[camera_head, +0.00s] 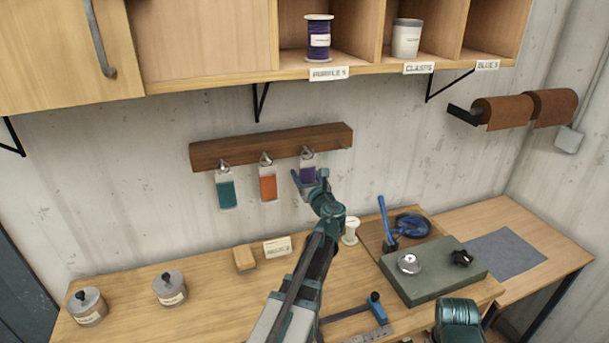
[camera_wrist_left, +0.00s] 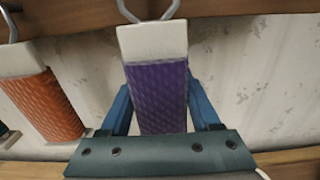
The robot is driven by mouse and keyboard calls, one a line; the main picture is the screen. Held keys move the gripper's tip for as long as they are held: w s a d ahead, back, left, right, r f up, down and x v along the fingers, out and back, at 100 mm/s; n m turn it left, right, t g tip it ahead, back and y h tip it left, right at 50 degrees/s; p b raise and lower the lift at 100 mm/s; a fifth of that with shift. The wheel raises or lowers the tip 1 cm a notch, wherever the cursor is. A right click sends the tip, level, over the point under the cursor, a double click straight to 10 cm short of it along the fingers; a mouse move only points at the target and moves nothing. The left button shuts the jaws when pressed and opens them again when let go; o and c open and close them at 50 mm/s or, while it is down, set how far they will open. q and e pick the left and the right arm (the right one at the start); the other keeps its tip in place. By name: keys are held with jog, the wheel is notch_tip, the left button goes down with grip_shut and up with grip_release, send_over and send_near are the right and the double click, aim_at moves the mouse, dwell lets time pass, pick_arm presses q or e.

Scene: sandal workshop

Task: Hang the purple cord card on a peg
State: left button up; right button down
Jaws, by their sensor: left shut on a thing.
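The purple cord card (camera_head: 307,174) is upright just below the third peg of the dark wooden peg rail (camera_head: 240,148). My left gripper (camera_head: 311,184) is shut on it. In the left wrist view the purple card (camera_wrist_left: 157,95) sits between the blue fingers (camera_wrist_left: 160,112), with its pale top and wire loop (camera_wrist_left: 150,14) reaching up in front of the rail. I cannot tell whether the loop is around the peg. A bare peg (camera_head: 345,147) shows at the rail's right end. My right gripper is not in view; a teal part at the lower right seems to be my right arm.
An orange card (camera_head: 268,184) and a teal card (camera_head: 226,190) hang on pegs to the left. Shelf cubbies (camera_head: 360,62) are above. The workbench (camera_head: 215,285) below holds tins, a white spool (camera_head: 350,231) and a grey-green block (camera_head: 432,272).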

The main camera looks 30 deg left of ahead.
pick_arm(q)
jog(key=o, duration=1.5)
jog(key=shift+c, duration=0.2)
jog(key=v, duration=1.3)
jog(key=shift+s+d, duration=0.25)
jog(key=shift+s, duration=0.05)
jog(key=s+d+f+n+g+h, duration=0.3)
jog(key=s+d+f+n, duration=0.15)
jog(key=f+n, duration=0.25)
jog(key=s+d+f+n+g+h, duration=0.3)
jog(key=d+f+n, duration=0.3)
jog(key=f+n, duration=0.1)
jog(key=s+d+f+n+g+h, duration=0.3)
jog(key=s+d, duration=0.3)
jog(key=d, duration=0.2)
jog(key=s+d+f+n+g+h, duration=0.2)
jog(key=s+d+f+n, duration=0.3)
jog(key=d, duration=0.4)
jog(key=shift+s+d+g+h, duration=0.35)
jog(key=shift+s+h, duration=0.25)
jog(key=shift+h, duration=0.2)
